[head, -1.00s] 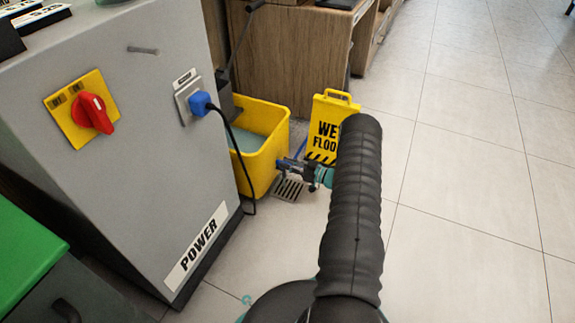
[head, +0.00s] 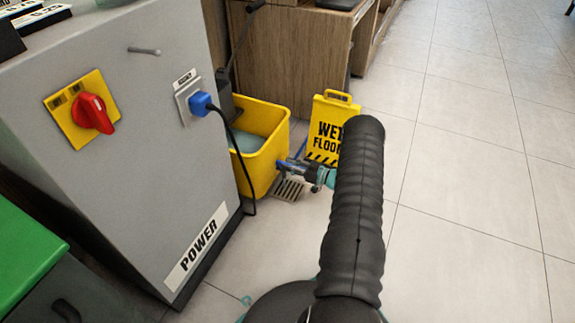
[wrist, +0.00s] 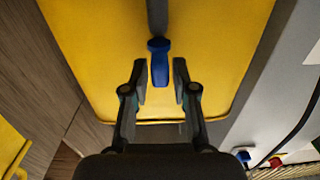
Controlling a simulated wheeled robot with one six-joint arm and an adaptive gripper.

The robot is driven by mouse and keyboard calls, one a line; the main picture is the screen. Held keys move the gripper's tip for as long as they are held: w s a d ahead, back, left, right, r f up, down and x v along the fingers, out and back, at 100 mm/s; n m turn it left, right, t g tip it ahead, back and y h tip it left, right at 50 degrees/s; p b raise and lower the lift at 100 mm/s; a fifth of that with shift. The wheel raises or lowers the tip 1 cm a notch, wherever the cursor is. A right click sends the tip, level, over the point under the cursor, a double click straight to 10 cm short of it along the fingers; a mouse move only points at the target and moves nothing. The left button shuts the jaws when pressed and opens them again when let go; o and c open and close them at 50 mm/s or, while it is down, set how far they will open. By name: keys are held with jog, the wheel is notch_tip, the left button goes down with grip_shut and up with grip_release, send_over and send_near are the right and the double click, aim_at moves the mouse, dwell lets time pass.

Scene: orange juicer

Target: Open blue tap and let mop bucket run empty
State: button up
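The yellow mop bucket (head: 262,165) stands on the floor beside the grey cabinet, with grey-blue water (head: 250,138) in it. Its blue tap (wrist: 160,66) shows in the wrist view, with the lever on a dark stem in front of the yellow wall. My gripper (wrist: 159,78) is open, one finger on each side of the blue lever, with a visible gap on both sides. In the head view my gripper (head: 298,170) is at the bucket's right side, above the drain grate (head: 288,190). The tap is mostly hidden there, and I see no water flowing.
A yellow wet floor sign (head: 328,125) stands just behind my arm. The grey power cabinet (head: 130,130), with a red switch (head: 94,113) and a blue plug (head: 201,103) on a black cable, stands left. A wooden desk (head: 290,50) is behind. Floor at right is clear.

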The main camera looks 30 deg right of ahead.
jog(key=v, duration=1.1)
